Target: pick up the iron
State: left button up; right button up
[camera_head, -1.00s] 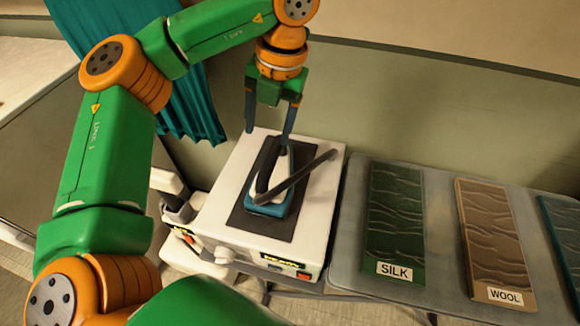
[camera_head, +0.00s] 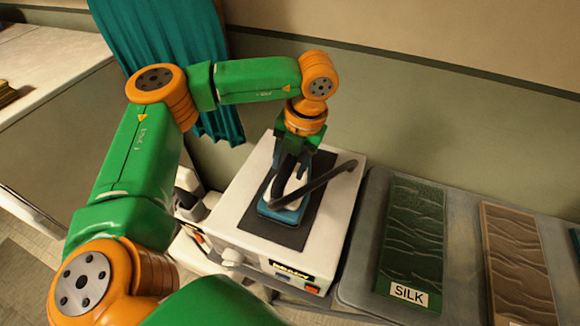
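The iron (camera_head: 285,211), with a blue body and a dark handle or hose slanting up to the right, rests on the dark pad (camera_head: 258,226) on top of the white station (camera_head: 233,213). My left gripper (camera_head: 293,172) points down over the iron, with its fingers at the iron's upper part. The fingers overlap the iron in this view, and I cannot tell whether they are closed on it. My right gripper is not in view.
A grey board (camera_head: 360,262) to the right of the station carries a green panel labelled SILK (camera_head: 413,235) and a brown panel (camera_head: 517,260). A teal curtain (camera_head: 160,30) hangs behind. A pale counter (camera_head: 48,65) stands at the left.

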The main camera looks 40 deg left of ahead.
pick_arm(q)
grip_shut()
jog(key=shift+w, duration=0.1)
dwell(1.1)
